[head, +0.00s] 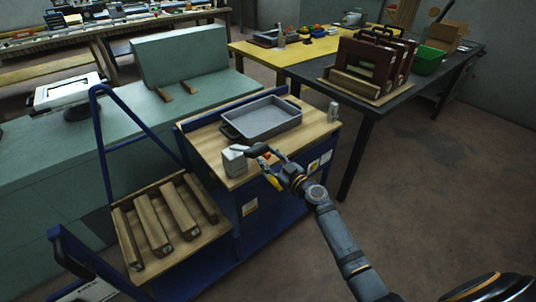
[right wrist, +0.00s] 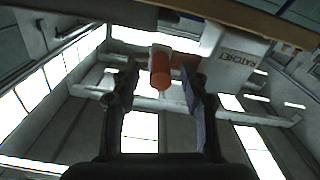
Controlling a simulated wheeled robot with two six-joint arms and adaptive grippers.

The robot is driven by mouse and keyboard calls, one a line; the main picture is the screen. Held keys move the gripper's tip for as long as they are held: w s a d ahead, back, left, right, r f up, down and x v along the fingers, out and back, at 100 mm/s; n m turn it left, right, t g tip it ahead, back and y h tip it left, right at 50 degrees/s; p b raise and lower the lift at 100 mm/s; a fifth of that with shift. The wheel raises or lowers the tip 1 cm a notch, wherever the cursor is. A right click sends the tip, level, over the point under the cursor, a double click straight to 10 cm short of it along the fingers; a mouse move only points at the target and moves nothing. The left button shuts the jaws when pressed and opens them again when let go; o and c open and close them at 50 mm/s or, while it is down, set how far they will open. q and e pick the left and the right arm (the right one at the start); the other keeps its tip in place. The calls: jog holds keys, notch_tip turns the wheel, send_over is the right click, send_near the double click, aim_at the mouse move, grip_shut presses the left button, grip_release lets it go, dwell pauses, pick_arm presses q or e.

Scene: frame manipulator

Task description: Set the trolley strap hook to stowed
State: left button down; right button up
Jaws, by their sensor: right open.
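The trolley (head: 200,140) has a blue frame and a wooden top. A pale box (head: 234,161) sits at the near edge of its top; in the right wrist view it reads "RATCHET" (right wrist: 236,56). An orange-red cylindrical piece with a pale base (right wrist: 160,72) sticks out beside it, and I take it to be the strap hook's grip. My right gripper (head: 263,166) is beside the box at the trolley's edge. In the right wrist view its open fingers (right wrist: 159,78) stand either side of the orange piece, with gaps. The hook's setting is unclear. My left gripper is out of view.
A grey tray (head: 232,132) and a small can (head: 333,109) stand on the trolley top. Wooden beams (head: 153,228) lie on the lower deck. A dark table with brown cases (head: 352,68) stands behind right. The floor at right is clear.

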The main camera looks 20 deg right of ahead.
jog(key=shift+w+a, duration=0.15)
jog(key=shift+w, duration=0.2)
grip_shut()
jog(key=shift+a, duration=0.1)
